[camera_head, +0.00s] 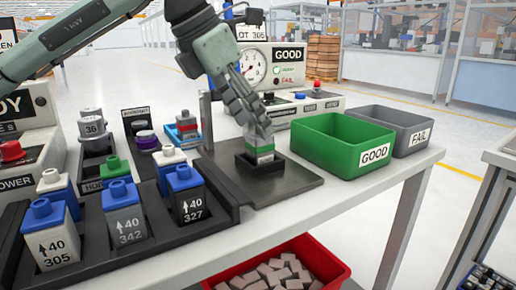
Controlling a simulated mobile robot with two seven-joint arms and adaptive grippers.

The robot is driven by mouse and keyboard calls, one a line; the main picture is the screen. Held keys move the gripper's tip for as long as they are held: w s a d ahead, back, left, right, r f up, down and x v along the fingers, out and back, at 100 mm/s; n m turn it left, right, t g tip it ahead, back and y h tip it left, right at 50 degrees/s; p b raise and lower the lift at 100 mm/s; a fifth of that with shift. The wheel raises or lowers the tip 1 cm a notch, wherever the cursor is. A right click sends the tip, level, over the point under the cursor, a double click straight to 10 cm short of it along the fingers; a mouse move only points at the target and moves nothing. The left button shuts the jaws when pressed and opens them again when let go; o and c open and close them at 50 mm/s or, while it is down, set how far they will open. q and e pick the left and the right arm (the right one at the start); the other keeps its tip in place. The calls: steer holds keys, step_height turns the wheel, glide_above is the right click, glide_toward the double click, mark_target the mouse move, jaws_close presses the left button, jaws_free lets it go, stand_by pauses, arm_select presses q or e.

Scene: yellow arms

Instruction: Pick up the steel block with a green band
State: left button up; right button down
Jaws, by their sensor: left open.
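The steel block with a green band (262,151) stands upright in a black holder (260,165) on a dark plate at the middle of the table. My left gripper (255,125) comes down from above, its fingers open at the block's top. The fingers hide the upper part of the block, and I cannot tell whether they touch it. My right gripper is not in view.
A green GOOD bin (343,142) and a grey FAIL bin (404,127) stand right of the plate. A gauge unit (270,62) stands behind. A dark rack (235,212) with several blue- and green-capped blocks is at left. A red bin (310,248) sits below the table edge.

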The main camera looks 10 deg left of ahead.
mark_target(259, 136)
arm_select(q)
steer(key=x, duration=0.4)
steer(key=shift+w+f, duration=0.1)
steer(key=shift+f, duration=0.2)
steer(key=shift+c, duration=0.2)
steer(key=shift+r, duration=0.1)
jaws_close()
